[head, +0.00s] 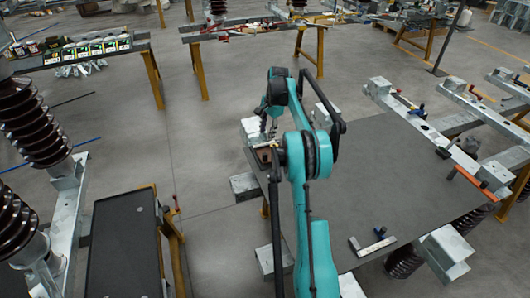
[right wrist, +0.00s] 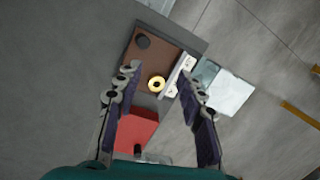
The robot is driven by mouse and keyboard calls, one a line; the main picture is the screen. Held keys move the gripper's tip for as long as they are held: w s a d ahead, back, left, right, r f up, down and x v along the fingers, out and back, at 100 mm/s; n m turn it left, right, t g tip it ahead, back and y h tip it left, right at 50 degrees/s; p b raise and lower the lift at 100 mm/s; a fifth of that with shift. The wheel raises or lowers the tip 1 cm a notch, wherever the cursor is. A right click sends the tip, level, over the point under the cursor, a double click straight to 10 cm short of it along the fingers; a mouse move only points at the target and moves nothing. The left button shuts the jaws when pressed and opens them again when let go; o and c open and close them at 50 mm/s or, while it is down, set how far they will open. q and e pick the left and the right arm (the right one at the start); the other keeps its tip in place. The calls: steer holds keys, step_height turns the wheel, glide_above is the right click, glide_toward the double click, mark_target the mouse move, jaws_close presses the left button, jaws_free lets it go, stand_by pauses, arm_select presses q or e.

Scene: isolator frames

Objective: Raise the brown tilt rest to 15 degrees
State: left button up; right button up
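I cannot read the strip or tell the plate's tilt. My right gripper (right wrist: 158,80) is open, its fingers on either side of the view below the plate, with nothing held. In the head view my right gripper (head: 268,130) is over the grey table's far left corner, and my arm hides most of the rest. My left gripper is out of view.
The grey table (head: 400,190) is mostly bare, with an L-shaped metal square (head: 373,243) near its front. Metal beams (head: 420,125) lie on its right. A dark bench (head: 125,245) and brown ribbed insulators (head: 30,125) stand at left.

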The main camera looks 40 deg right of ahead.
mark_target(265, 154)
steer(key=s+a+f+n+t+h, duration=0.1)
steer(key=s+f+n+t, duration=0.1)
steer(key=n, duration=0.7)
steer(key=s+a+f+n+t, duration=0.1)
steer(key=s+f+n, duration=0.15)
steer(key=n, duration=0.65)
steer(key=b+x, duration=0.2)
steer(key=x, duration=0.4)
steer(key=shift+w+a+b, duration=0.2)
steer(key=shift+w+b, duration=0.05)
steer(key=shift+b, duration=0.05)
steer(key=shift+c, duration=0.3)
jaws_close()
